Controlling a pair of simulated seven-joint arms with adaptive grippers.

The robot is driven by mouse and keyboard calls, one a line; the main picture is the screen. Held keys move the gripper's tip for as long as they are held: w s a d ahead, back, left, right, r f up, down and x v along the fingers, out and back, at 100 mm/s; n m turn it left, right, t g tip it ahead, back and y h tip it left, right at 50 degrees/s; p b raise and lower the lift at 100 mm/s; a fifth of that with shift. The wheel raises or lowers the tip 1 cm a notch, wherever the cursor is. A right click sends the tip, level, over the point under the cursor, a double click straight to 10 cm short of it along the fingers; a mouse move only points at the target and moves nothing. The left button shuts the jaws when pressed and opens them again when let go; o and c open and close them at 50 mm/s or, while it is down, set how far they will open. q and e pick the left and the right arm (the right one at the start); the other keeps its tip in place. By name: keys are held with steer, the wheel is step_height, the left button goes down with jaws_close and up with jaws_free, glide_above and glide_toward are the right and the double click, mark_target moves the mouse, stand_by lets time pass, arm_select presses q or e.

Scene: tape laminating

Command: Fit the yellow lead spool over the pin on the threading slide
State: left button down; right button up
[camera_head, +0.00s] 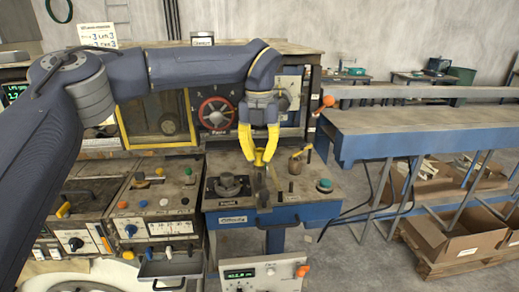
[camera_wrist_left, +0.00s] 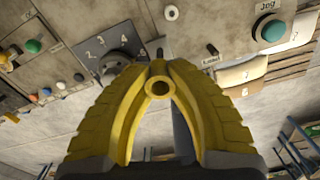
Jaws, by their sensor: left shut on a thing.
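My left gripper (camera_head: 260,158) has its yellow fingers closed on the small yellow lead spool (camera_wrist_left: 159,88), a ring with a dark bore. In the head view the spool blends with the yellow fingertips. The gripper points down above the blue-sided machine table. A short dark pin (camera_wrist_left: 212,48) stands on the panel by a small label reading "Load"; a similar small peg (camera_head: 291,186) shows in the head view. The spool is apart from this pin. I cannot tell for certain which part is the threading slide. My right gripper is not in view.
A dark round dial knob (camera_head: 228,184) sits left of the gripper, and a teal Jog button (camera_head: 324,185) sits to the right. A brown lever-like piece (camera_head: 296,163) stands behind the pegs. A grey control box (camera_head: 262,275) is in front. A long bench (camera_head: 420,117) stands at right.

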arm_select(q)
steer(key=shift+f, duration=2.3)
steer(key=shift+f, duration=0.25)
steer(key=c, duration=1.3)
jaws_free()
steer(key=shift+r, duration=0.15)
step_height(320, 180, up, 12)
steer(key=shift+f, duration=0.15)
